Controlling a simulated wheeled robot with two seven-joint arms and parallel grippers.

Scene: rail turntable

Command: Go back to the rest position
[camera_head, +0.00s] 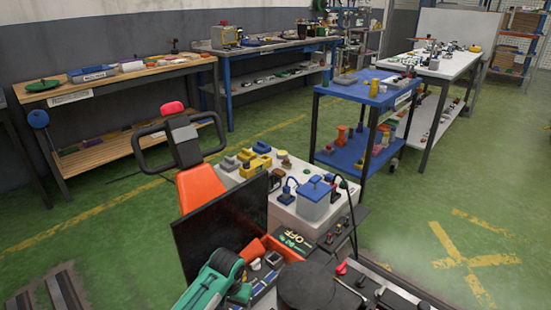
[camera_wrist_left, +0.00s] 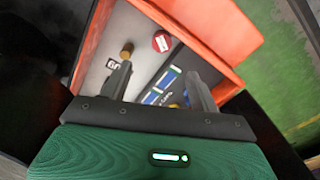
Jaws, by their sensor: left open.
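My left gripper shows in the left wrist view (camera_wrist_left: 157,78) with its two dark fingers apart. No object is between the fingers. They point into an orange-walled tray (camera_wrist_left: 228,82), above its grey floor. In the head view, my green left arm comes in at the bottom, near an orange bin (camera_head: 275,243). Its fingertips are hard to make out there. My right gripper is not seen in either view.
A dark panel (camera_head: 218,232) stands just left of the bin. A white table (camera_head: 233,182) with yellow blocks and a grey box (camera_head: 314,203) is beyond. A blue cart (camera_head: 350,95) stands behind it. Green floor is open at the right.

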